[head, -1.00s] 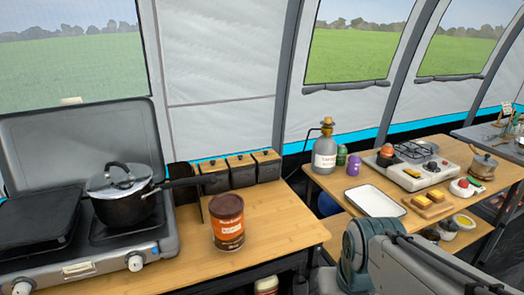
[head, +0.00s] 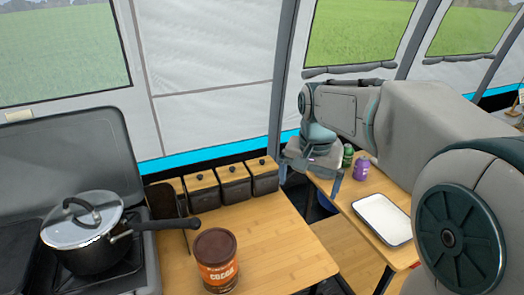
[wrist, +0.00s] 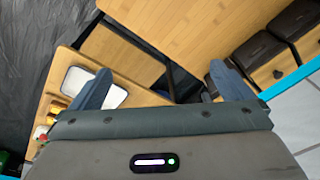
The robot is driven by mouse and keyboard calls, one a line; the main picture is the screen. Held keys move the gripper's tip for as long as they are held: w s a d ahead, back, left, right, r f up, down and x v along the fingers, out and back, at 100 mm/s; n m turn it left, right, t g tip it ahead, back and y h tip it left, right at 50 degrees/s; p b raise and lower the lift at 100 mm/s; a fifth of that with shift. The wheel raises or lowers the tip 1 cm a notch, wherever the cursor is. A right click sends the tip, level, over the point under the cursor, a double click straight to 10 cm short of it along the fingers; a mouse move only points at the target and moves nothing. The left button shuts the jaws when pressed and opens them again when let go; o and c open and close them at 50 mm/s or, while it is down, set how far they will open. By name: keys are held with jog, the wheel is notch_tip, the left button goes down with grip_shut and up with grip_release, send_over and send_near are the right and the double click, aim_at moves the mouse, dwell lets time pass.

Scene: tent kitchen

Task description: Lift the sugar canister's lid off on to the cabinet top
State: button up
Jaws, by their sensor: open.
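A row of several dark canisters with wooden lids and black knobs stands at the back of the wooden cabinet top (head: 275,230). In the head view, one lid (head: 262,164) is at the right end, with others (head: 232,172) (head: 200,180) to its left. All lids in clear view sit on their canisters. I cannot read which canister is sugar. My gripper (head: 311,180) is open and empty, right of the row and apart from it. In the wrist view, its fingers (wrist: 163,80) are spread, and two canisters (wrist: 258,52) show to the right.
A cocoa tin (head: 217,262) stands at the cabinet's front. A lidded pot (head: 85,240) sits on the stove, its handle reaching towards the canisters. A dark upright board (head: 166,212) partly hides the row's left end. A white tray (head: 383,219) lies on the right table. The cabinet's middle is clear.

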jog(key=w+a+r+m+p, duration=0.2)
jog(key=w+a, duration=0.1)
jog(key=w, duration=0.4)
jog(key=w+a+r+m+p, duration=0.2)
jog(key=w, duration=0.4)
jog(key=m+g+p, duration=0.2)
jog(key=m+p, duration=0.2)
jog(key=m, duration=0.1)
send_over(257, 165)
notch_tip(257, 165, down, 3)
jog(key=f, duration=0.7)
jog(key=shift+s+f, duration=0.2)
jog(key=shift+s, duration=0.05)
jog(key=shift+w+f+p, duration=0.2)
jog(key=shift+f+p, duration=0.65)
jog(key=shift+f, duration=1.9)
jog(key=shift+c, duration=0.3)
jog(key=c, duration=0.9)
